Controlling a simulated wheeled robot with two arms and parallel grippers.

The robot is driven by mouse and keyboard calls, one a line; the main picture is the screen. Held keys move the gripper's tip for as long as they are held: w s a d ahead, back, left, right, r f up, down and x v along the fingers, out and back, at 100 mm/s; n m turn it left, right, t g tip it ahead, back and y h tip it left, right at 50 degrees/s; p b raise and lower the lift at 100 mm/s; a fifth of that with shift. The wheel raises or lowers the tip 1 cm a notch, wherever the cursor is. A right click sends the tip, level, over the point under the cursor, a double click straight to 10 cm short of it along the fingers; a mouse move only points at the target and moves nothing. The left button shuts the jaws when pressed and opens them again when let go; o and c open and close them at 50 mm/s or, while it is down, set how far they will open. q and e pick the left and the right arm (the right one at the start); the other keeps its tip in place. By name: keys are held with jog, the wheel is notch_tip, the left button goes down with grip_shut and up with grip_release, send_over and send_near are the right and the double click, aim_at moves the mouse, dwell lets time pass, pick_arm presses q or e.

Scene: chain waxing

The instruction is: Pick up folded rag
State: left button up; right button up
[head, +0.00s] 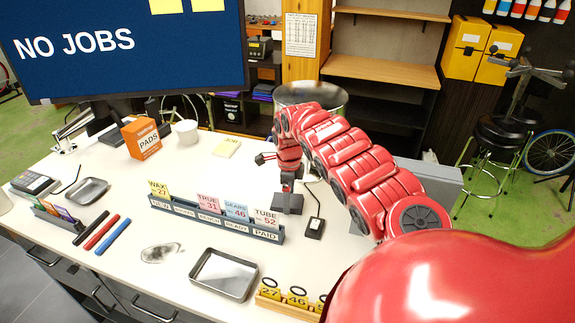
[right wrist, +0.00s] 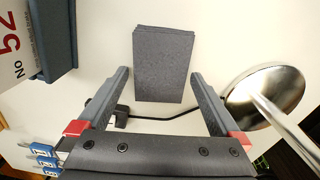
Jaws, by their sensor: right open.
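The folded rag (right wrist: 163,65) is a dark grey rectangular pad lying flat on the white worktop. In the head view it shows as a dark patch (head: 287,204) right of the row of card slots. My right gripper (right wrist: 160,74) is open and empty, with its fingertips on either side of the rag's outline in the wrist view. In the head view my right gripper (head: 288,182) points down above the rag; I cannot tell the exact gap. My left gripper is not in view.
The card rack (head: 215,219) stands close left of the rag. A small black box (head: 314,228) with a cable lies in front of it. A shiny round metal piece (right wrist: 264,94) is right of my fingers. A metal tray (head: 224,274) lies nearer the front edge.

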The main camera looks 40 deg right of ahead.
jog(key=shift+w+f, duration=0.1)
jog(key=shift+f, duration=0.15)
jog(key=c, duration=1.1)
jog(key=shift+r, duration=0.1)
